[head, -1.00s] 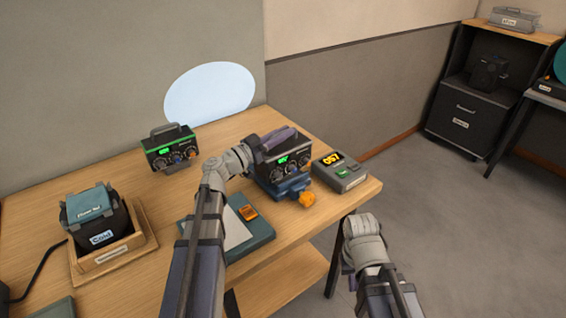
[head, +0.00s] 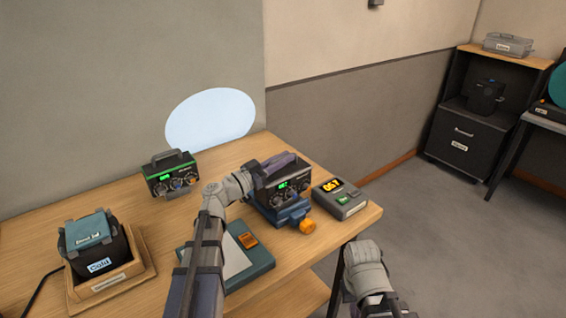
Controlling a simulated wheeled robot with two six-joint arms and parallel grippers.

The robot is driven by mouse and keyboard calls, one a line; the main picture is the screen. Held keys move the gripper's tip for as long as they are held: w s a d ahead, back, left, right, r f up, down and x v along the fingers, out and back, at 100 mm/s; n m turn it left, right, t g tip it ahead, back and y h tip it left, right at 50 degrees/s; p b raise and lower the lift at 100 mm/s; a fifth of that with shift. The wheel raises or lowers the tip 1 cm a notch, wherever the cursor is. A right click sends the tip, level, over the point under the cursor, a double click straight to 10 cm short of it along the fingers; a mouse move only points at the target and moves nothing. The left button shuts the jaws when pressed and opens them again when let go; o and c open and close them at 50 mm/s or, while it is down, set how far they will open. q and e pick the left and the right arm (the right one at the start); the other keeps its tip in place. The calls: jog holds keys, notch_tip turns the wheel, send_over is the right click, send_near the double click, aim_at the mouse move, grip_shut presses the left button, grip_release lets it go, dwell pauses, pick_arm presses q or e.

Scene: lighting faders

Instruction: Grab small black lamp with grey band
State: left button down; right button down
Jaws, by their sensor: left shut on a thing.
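A similar black unit with a green band (head: 170,176) and a top handle stands further back on the left, apart from my gripper. My right arm's wrist shows at the lower right, beyond the table edge, but its gripper fingers do not show.
A grey device with a yellow display (head: 340,198) stands just right of the lamp. An orange knob (head: 307,227) projects in front of the blue base. A teal clipboard-like pad (head: 262,262) lies in front. A wooden tray (head: 140,271) holds a dark container (head: 93,247) at left.

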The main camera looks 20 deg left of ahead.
pick_arm(q)
notch_tip(320, 180, up, 10)
jog(key=p, duration=0.9)
jog(key=shift+f, duration=0.2)
